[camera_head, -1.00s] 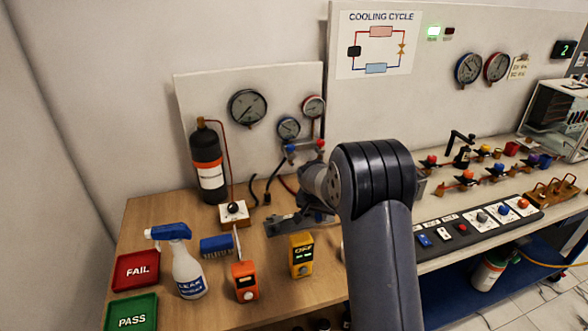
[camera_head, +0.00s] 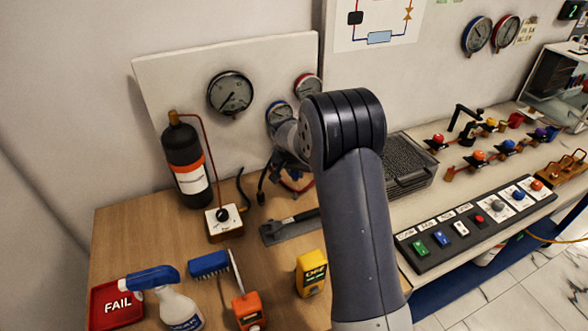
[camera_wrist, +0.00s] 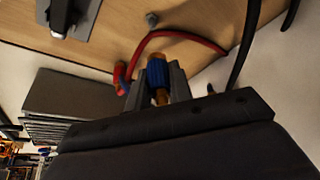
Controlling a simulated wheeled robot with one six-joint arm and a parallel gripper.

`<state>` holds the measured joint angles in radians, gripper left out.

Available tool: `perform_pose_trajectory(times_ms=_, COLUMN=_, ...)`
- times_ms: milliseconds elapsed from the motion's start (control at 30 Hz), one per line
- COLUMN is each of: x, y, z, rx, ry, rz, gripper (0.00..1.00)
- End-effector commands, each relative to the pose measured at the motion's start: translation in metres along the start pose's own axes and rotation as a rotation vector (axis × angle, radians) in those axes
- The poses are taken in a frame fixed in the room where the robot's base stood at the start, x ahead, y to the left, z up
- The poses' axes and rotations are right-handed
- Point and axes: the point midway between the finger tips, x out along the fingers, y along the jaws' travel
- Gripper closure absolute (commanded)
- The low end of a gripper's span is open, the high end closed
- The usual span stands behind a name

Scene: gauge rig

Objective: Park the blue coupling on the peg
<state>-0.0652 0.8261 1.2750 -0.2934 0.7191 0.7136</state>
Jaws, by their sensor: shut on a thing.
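In the wrist view the blue coupling (camera_wrist: 157,73), a ribbed blue sleeve with brass ends, sits between the two grey fingers of my gripper (camera_wrist: 158,82). The fingers are shut on it. A red hose (camera_wrist: 180,34) curves close to the coupling; whether they are joined is unclear. A small grey knob-like piece (camera_wrist: 152,19) stands on the wood beyond; I cannot tell whether it is the peg.
A gas cylinder (camera_head: 186,160), dark grey flat piece (camera_head: 290,228), yellow meter (camera_head: 311,273) and blue brush (camera_head: 209,264) are on the wooden bench. A dark ribbed tray (camera_head: 408,160) is right of my arm. A black hose (camera_wrist: 243,45) passes near my gripper.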

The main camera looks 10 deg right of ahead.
Motion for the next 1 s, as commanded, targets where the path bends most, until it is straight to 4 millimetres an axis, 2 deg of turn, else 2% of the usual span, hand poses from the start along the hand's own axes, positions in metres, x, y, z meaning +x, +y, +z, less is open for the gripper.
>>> perform_pose_trajectory(times_ms=300, x=0.002, y=0.0, z=0.001, rx=0.0, ry=0.002, rz=-0.001, gripper=1.0)
perform_pose_trajectory(times_ms=800, x=0.043, y=0.0, z=0.018, rx=0.0, ry=0.001, rz=-0.001, gripper=1.0)
perform_pose_trajectory(times_ms=1000, x=0.048, y=0.0, z=0.02, rx=0.0, ry=0.002, rz=-0.001, gripper=1.0)
